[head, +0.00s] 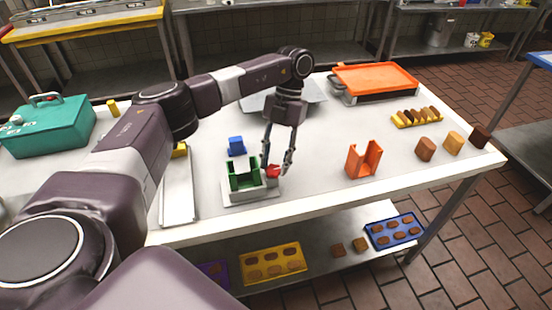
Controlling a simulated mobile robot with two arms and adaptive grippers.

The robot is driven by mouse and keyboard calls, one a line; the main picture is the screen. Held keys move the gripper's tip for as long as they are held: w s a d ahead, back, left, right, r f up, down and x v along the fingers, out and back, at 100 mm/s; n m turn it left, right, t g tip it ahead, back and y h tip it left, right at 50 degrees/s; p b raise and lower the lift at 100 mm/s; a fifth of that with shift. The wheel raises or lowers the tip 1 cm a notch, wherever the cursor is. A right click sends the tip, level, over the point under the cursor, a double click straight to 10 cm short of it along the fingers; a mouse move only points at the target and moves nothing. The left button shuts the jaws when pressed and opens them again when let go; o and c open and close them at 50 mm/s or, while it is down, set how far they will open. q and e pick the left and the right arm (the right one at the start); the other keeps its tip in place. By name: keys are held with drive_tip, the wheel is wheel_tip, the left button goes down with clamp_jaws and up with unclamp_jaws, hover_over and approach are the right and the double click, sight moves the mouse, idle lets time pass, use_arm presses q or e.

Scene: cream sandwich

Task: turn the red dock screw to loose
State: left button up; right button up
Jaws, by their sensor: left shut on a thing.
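The red dock screw (273,170) sits on the right side of a small white dock (251,195) near the table's front edge. A green U-shaped holder (245,177) stands on the dock, to the left of the screw. My left gripper (277,171) reaches down from above, its fingers on either side of the red screw and shut on it. The fingers partly cover the screw, and I cannot tell how far it is turned. My right gripper does not show.
A blue block (236,146) stands just behind the dock. An orange U-shaped holder (363,159) and several brown blocks (425,149) stand to the right. A teal toolbox (47,126) is at left, an orange tray (374,79) at back right. The table between dock and orange holder is clear.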

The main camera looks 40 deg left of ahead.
use_arm(q)
drive_tip(key=shift+w+a+r+n+h+p, duration=0.15)
drive_tip(key=shift+n+h+p, duration=0.1)
drive_tip(key=shift+n, duration=0.4)
drive_tip(key=shift+s+r+n+h+p, duration=0.1)
drive_tip(key=shift+n+h+p, duration=0.15)
drive_tip(key=shift+n, duration=0.4)
drive_tip(key=shift+w+t, duration=0.1)
drive_tip(key=shift+t, duration=0.2)
drive_tip(key=o, duration=0.9)
drive_tip(key=shift+c, duration=0.2)
drive_tip(key=o, duration=0.3)
drive_tip(key=shift+f, duration=0.15)
drive_tip(key=v, duration=0.8)
